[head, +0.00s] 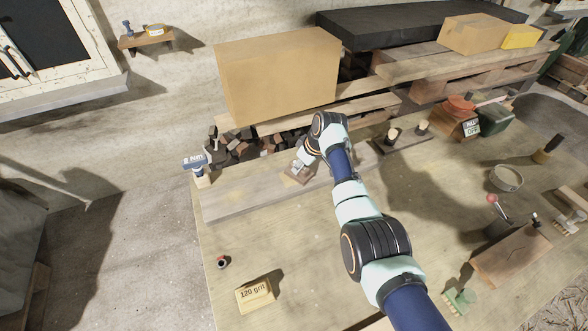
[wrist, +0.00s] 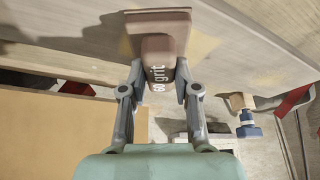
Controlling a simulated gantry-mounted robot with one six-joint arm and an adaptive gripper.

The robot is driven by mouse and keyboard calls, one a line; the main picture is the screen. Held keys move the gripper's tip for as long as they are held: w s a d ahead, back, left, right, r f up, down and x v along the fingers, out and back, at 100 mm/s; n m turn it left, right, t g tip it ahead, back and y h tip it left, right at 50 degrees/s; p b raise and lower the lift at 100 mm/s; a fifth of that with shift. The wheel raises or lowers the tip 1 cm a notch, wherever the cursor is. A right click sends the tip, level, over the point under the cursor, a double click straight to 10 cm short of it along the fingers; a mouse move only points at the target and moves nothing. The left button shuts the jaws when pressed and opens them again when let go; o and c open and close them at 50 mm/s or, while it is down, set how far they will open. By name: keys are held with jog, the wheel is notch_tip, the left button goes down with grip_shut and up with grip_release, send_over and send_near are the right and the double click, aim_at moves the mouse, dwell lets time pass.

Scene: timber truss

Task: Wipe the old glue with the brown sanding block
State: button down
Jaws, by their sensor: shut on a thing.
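The brown sanding block (head: 298,174), marked "60 grit", is between the two fingers of my gripper (wrist: 158,92), which is shut on it. It also shows in the wrist view (wrist: 158,24). The block is over the pale timber board (head: 238,199) along the table's back edge and appears to rest on it; exact contact is hard to tell. In the wrist view, a faint yellowish patch of old glue (wrist: 202,46) shows on the board right beside the block, partly hidden by it. In the head view, my arm covers part of the board.
A blue "8 Nm" tool (head: 194,161) stands at the board's left end. A dark holder (head: 403,141) is right of it.

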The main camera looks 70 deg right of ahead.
jog(key=shift+s+d, duration=0.25)
jog(key=shift+d, duration=0.05)
jog(key=shift+s+d+f+b, duration=0.15)
jog(key=shift+s+d+b, duration=0.9)
jog(key=shift+s+b, duration=0.1)
jog(key=shift+s+d+r, duration=0.2)
jog(key=shift+f, duration=0.1)
